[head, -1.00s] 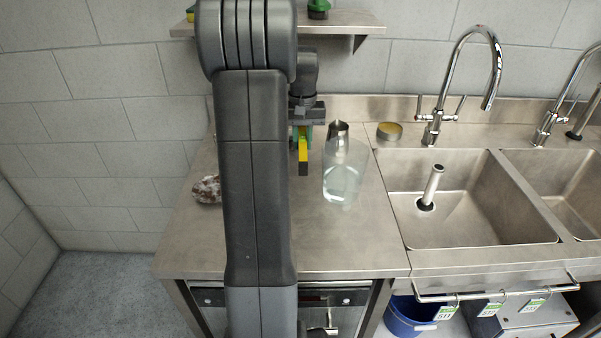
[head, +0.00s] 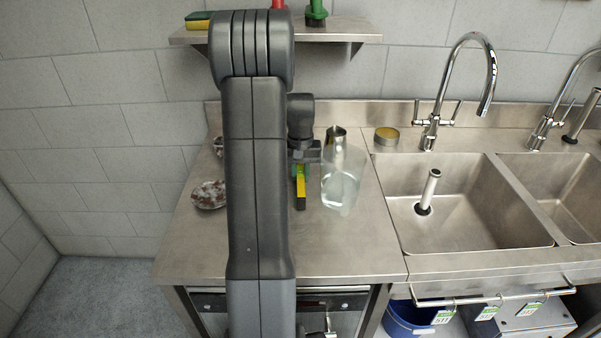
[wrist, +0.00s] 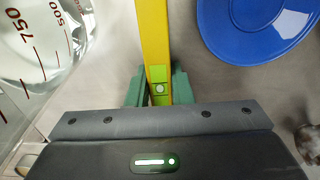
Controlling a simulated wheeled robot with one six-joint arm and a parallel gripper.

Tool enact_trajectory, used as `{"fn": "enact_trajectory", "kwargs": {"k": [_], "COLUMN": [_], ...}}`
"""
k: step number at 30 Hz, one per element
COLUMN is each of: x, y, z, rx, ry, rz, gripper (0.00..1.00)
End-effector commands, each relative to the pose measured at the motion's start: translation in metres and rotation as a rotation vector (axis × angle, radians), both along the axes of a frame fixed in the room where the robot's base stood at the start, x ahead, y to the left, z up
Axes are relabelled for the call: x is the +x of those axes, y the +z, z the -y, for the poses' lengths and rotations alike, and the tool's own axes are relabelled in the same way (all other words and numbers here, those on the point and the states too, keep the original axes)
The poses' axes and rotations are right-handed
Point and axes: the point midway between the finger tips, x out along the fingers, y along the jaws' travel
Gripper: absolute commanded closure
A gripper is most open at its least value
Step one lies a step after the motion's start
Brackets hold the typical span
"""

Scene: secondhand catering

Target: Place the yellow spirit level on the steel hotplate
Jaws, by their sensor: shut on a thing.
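The yellow spirit level (head: 300,190) has a dark near end and hangs from my gripper (head: 301,167), right of my arm in the head view. In the wrist view my gripper (wrist: 159,90) has its green fingers shut on both sides of the level (wrist: 155,40), which runs up out of the picture. Grey counter surface shows beneath it; I cannot tell whether the level touches it. I cannot make out the steel hotplate for certain in either view; my arm hides part of the counter.
A clear measuring jug (head: 341,185) stands close right of the level, with a metal vessel (head: 336,136) behind it. A blue round dish (wrist: 258,25) lies right of the level in the wrist view. Sinks (head: 470,215) are at right.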

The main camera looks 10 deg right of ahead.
Motion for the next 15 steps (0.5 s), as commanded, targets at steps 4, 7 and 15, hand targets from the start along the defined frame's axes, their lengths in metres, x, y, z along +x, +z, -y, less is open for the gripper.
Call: {"fn": "enact_trajectory", "kwargs": {"k": [4,7,15], "x": [0.0003,0.0002,0.0002], "y": [0.0005,-0.0013,-0.0036], "z": [0.0001,0.0000,0.0000], "rx": [0.000,0.000,0.000], "ry": [0.000,0.000,0.000], "rz": [0.001,0.001,0.001], "gripper": [1.00,1.00,0.58]}}
